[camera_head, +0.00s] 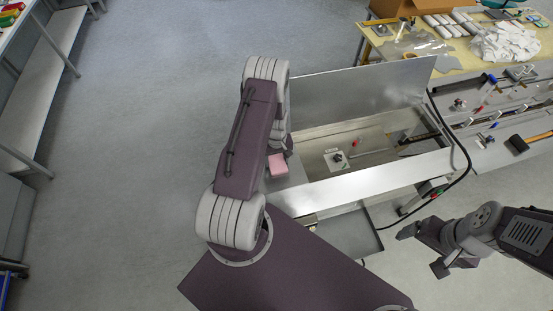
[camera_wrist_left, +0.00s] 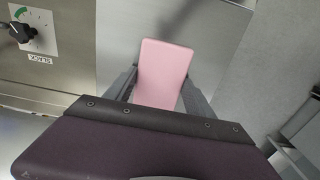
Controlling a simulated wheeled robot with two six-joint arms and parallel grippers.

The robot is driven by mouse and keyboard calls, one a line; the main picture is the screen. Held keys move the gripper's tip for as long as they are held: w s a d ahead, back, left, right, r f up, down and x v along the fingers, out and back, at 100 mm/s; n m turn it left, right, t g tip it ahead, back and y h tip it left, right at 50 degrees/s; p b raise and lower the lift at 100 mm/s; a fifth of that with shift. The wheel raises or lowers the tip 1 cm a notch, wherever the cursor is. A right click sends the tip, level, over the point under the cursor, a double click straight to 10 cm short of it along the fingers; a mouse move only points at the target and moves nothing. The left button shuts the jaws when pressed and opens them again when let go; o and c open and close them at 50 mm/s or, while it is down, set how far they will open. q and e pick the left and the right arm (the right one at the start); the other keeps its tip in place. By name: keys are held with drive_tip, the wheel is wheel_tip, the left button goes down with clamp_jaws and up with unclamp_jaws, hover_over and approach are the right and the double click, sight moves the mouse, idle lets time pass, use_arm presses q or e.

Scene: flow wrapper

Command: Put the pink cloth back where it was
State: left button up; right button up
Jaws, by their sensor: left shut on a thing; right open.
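The pink cloth (camera_head: 277,165) is a small folded, block-like piece near the left end of the metal machine. In the left wrist view the cloth (camera_wrist_left: 163,68) stands out between the two dark fingers of my left gripper (camera_wrist_left: 160,95), which is shut on it. A metal surface lies behind the cloth; I cannot tell whether the cloth touches it. In the head view my left arm hides most of the left gripper. My right gripper (camera_head: 423,249) is open and empty, over the floor to the right of the machine's front.
The machine (camera_head: 385,176) has a raised metal panel (camera_head: 360,92) at its back and an open well with a knob panel (camera_head: 335,159). A black cable (camera_head: 466,150) loops at its right. A cluttered yellow-topped table (camera_head: 460,62) stands behind right. The floor at left is clear.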

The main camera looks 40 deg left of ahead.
use_arm(q)
drive_tip(key=o, duration=1.3)
drive_tip(key=shift+w+f, duration=0.1)
